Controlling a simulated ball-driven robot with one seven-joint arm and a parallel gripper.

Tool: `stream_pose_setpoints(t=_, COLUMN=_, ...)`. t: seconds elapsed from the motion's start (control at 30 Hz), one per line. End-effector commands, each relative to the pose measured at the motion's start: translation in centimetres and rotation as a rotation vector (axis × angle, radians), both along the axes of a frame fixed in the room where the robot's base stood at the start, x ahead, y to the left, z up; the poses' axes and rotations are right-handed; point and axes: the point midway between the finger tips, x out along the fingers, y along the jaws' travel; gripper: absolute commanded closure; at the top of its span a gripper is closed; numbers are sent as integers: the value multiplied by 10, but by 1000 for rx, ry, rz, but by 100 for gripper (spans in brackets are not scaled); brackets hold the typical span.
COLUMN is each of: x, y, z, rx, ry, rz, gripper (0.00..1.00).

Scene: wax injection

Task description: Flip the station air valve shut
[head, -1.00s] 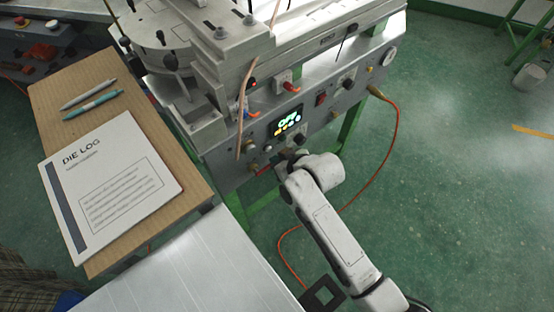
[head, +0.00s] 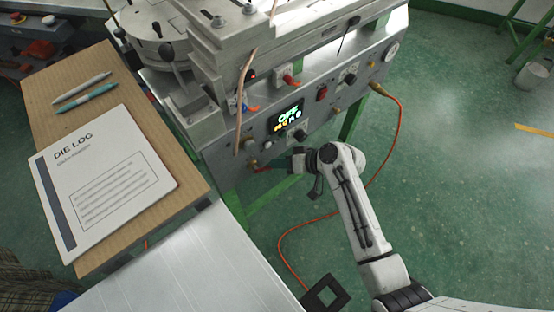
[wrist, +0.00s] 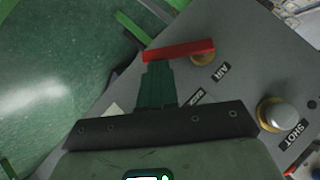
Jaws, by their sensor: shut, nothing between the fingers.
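The station air valve's red lever (wrist: 178,50) reaches left from its brass pivot (wrist: 203,58) beside the label AIR in the wrist view. In the head view the lever (head: 262,170) is small, low on the front panel. My gripper (wrist: 157,66) has its dark green fingers together and empty. Its tips are at the lever's free left end; they look against it or very near, but I cannot tell if they touch. In the head view my gripper (head: 284,164) is just right of the lever, partly hidden by my wrist.
The grey panel (wrist: 235,100) carries a brass SHOT knob (wrist: 276,114). A cardboard-coloured board with the die log (head: 105,185) is left. Open green floor lies right.

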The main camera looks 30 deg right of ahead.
Motion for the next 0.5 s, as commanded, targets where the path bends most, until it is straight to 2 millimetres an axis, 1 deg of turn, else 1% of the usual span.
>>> stream_pose_setpoints(t=0.03, x=1, y=-2, z=-8, rx=44, ry=6, rz=-4, gripper=100)
stream_pose_setpoints(t=0.1, x=1, y=0, z=-13, rx=109, ry=19, rz=-2, gripper=100)
stream_pose_setpoints(t=0.5, x=-1, y=9, z=-37, rx=484, ry=84, rz=-1, gripper=100)
